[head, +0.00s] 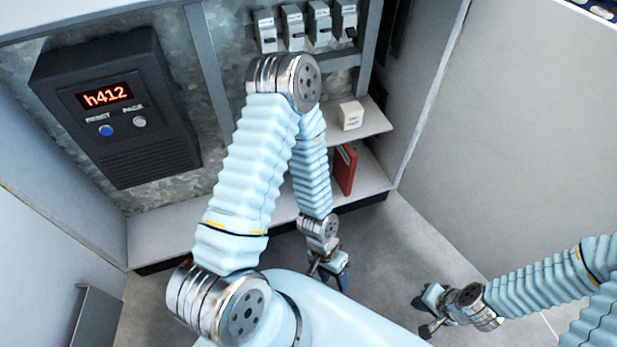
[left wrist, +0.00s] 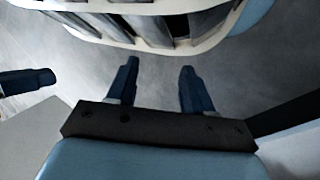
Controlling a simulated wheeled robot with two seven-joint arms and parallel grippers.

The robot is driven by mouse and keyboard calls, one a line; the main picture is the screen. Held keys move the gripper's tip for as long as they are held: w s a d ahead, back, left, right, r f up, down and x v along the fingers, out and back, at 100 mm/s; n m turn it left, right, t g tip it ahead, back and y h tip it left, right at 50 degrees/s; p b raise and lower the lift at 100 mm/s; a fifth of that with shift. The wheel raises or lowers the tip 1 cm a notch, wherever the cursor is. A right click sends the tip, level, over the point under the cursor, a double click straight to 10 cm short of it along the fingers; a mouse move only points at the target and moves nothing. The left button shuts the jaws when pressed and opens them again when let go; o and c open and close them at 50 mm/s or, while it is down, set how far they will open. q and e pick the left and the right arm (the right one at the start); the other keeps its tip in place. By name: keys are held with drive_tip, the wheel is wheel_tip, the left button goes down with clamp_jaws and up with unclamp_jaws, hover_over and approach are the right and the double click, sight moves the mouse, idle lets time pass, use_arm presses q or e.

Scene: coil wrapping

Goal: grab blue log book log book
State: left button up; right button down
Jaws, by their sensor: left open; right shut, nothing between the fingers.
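No blue log book shows in either view. A red book (head: 345,169) stands upright on the low shelf in the head view, partly hidden behind my left arm. My left gripper (head: 329,273) hangs over the floor in front of the shelf unit, below the red book in the picture. In the left wrist view my left gripper (left wrist: 158,85) has its two dark blue fingers apart, with only grey floor between them. My right gripper (head: 432,311) is over the floor at the lower right, shut and empty, away from the shelves.
A small white box (head: 351,115) sits on the upper shelf (head: 376,125). A black panel (head: 118,108) with a lit "h412" display hangs at the left. Several grey switches line the top. A pale wall (head: 510,130) bounds the right. The floor (head: 400,250) between my grippers is clear.

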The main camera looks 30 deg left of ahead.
use_arm(q)
drive_tip(key=s+a+f+m+g+y+b, duration=0.4)
drive_tip(key=s+f+m, duration=0.1)
drive_tip(key=s+m, duration=0.15)
drive_tip(key=w+a+f+m+y+b, duration=0.1)
drive_tip(key=w+a+m+y+b, duration=0.25)
drive_tip(key=a+m+y, duration=0.45)
drive_tip(key=w+a+r+m+t+y+b, duration=0.2)
drive_tip(key=w+t+y, duration=0.15)
drive_tip(key=w, duration=0.25)
drive_tip(key=w+a+r+m+t+y+b, duration=0.1)
drive_tip(key=w+a+m+t+y+b, duration=0.15)
drive_tip(key=w+t, duration=0.25)
drive_tip(key=w+d+r+m+t+b, duration=0.1)
drive_tip(key=w+d+r+m+t, duration=0.15)
drive_tip(key=w+t, duration=0.2)
drive_tip(key=w+d+r+m+t, duration=0.1)
drive_tip(key=w+r+m+t, duration=0.15)
drive_tip(key=w, duration=0.25)
drive_tip(key=w+a+t+b, duration=0.1)
drive_tip(key=w+a+b, duration=0.1)
drive_tip(key=w+a, duration=0.6)
drive_tip(key=a, duration=0.2)
drive_tip(key=shift+a+r, duration=0.3)
drive_tip(key=shift+a, duration=0.05)
clamp_jaws()
